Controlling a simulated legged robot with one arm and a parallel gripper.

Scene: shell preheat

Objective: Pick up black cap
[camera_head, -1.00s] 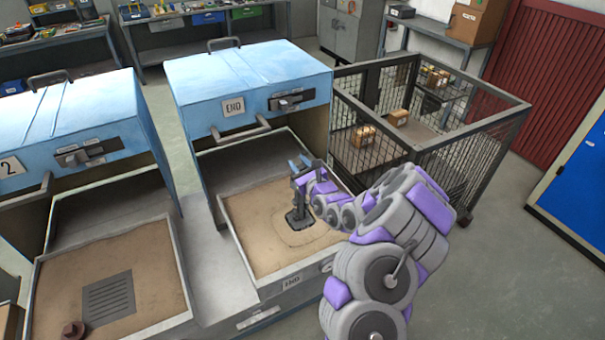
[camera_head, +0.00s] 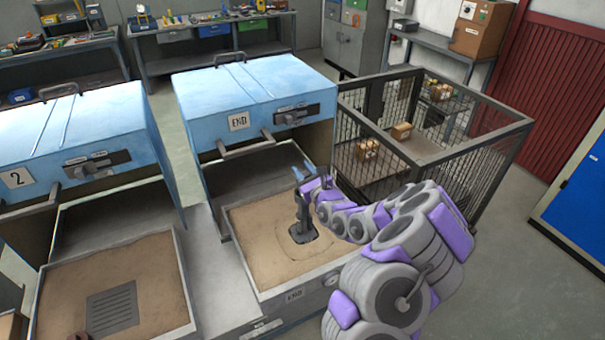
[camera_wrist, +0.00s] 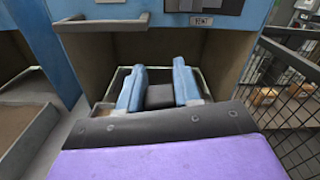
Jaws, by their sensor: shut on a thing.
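The black cap (camera_head: 303,232) has a broad flat base and an upright post. It stands upright over the sand inside the open tray of the blue END unit. My gripper (camera_head: 303,176) is at the top of the post, with its blue fingers on either side. In the wrist view, the two blue fingers (camera_wrist: 158,88) enclose a dark block, the top of the cap (camera_wrist: 160,97). The gripper is shut on it. I cannot tell whether the base touches the sand.
The sand tray's metal rim (camera_head: 248,270) surrounds the cap, and the blue hood (camera_head: 250,90) overhangs behind. A second sand tray with a grate (camera_head: 112,308) lies left. A wire cage (camera_head: 450,165) with boxes stands right.

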